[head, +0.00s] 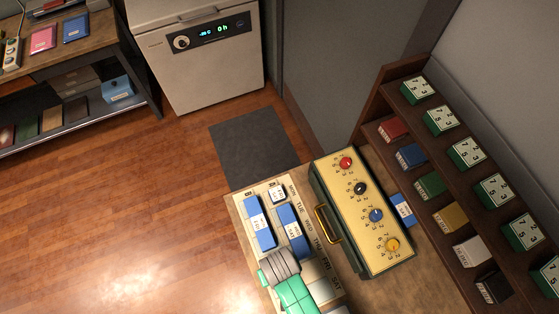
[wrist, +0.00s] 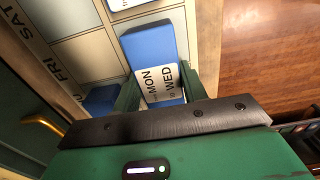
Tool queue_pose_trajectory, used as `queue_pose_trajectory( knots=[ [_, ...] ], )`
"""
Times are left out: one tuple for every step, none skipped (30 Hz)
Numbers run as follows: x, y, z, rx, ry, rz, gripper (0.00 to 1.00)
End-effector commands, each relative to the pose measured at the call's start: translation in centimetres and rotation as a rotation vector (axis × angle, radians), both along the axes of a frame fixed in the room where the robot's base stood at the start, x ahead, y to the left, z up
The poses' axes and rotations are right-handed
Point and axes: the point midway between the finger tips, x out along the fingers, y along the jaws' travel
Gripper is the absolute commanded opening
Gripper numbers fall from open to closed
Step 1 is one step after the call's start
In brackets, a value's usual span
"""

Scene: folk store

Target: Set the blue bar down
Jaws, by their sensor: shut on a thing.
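A blue bar (wrist: 150,45) with a white label reading MON and WED is between my gripper's green fingers (wrist: 157,84) in the wrist view. My gripper is shut on it. In the head view this seems to be the left blue bar (head: 259,222), over the floor-side edge of the cream day board (head: 240,205). My green and grey arm end covers the board's lower part. I cannot tell whether the bar touches the board. A second blue bar (head: 293,232) lies on the board to its right; it shows partly in the wrist view (wrist: 100,99).
A yellow-topped box (head: 362,210) with several knobs and a handle stands right of the board. A blue block (head: 402,209) lies beyond it. A shelf (head: 385,85) with coloured blocks and number cubes is on the right. A small white tile (head: 278,194) sits at the board's top.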

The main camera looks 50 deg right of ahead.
Motion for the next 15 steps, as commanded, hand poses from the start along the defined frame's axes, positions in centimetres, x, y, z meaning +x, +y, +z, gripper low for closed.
queue_pose_trajectory(
  knots=[
    [0.04,-0.03,-0.23,0.000,-0.001,0.000,0.18],
    [0.05,-0.02,-0.25,0.000,-0.001,0.000,0.18],
    [0.05,-0.02,-0.23,0.000,-0.001,0.000,0.18],
    [0.05,-0.02,-0.21,-0.001,-0.002,0.000,0.18],
    [0.05,-0.02,-0.20,-0.001,-0.002,0.000,0.18],
    [0.05,-0.02,-0.20,-0.001,-0.002,0.000,0.18],
    [0.05,-0.02,-0.21,0.000,-0.001,0.000,0.18],
    [0.05,-0.02,-0.25,0.000,-0.001,0.000,0.18],
    [0.04,-0.02,-0.37,0.000,-0.001,0.000,0.18],
    [0.04,-0.02,-0.48,0.000,-0.001,0.000,0.18],
    [0.03,-0.01,-0.58,0.000,0.000,0.000,0.18],
    [0.02,-0.02,-0.50,0.000,-0.001,0.000,0.50],
    [0.02,-0.02,-0.49,0.000,-0.001,0.000,0.56],
    [0.02,-0.02,-0.49,0.000,-0.001,0.000,0.62],
    [0.02,-0.02,-0.48,0.000,-0.001,0.000,0.64]
  ],
)
